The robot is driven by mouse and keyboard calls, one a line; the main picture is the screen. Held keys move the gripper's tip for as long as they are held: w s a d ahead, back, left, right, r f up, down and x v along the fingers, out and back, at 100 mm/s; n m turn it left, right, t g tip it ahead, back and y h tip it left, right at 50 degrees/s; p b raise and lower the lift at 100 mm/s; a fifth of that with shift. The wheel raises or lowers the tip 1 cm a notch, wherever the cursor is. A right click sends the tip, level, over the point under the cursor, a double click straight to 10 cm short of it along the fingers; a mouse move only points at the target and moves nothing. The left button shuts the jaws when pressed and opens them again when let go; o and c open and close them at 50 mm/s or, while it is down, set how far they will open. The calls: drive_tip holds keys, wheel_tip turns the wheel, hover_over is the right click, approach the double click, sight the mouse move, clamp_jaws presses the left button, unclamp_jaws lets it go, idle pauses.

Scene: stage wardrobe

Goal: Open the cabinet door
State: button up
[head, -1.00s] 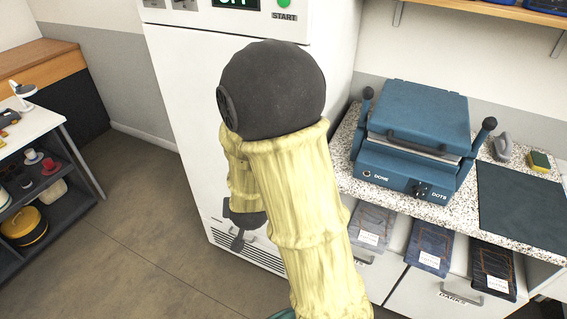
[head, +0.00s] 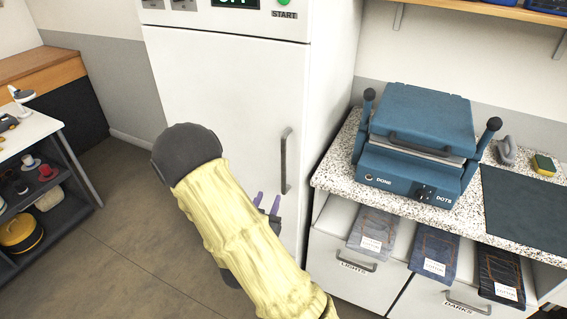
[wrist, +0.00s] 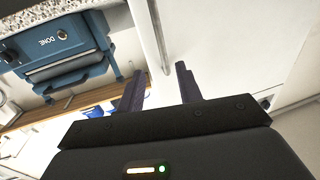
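The tall white cabinet (head: 225,100) stands in the middle of the head view, its door closed. A dark grey vertical bar handle (head: 286,160) is on the right side of the door. My gripper (head: 267,201) is low and slightly left of the handle, partly hidden behind my arm. In the wrist view, the two dark purple fingers (wrist: 160,84) are spread apart with nothing between their tips. The handle appears there as a pale grey bar (wrist: 158,40) beyond the fingers, roughly in line with the gap. I see no contact with it.
A speckled counter (head: 335,172) with a blue press (head: 415,140) stands right of the cabinet. Pulled-out drawers with folded clothes (head: 435,250) are below it. A shelved white table (head: 30,130) is at left. The floor (head: 130,220) before the cabinet is clear.

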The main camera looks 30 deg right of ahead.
sight(283, 164)
drive_tip(key=p+x, duration=0.4)
drive_tip(key=x, duration=1.3)
drive_tip(key=shift+w+d, duration=0.15)
drive_tip(key=shift+w, duration=0.1)
clamp_jaws()
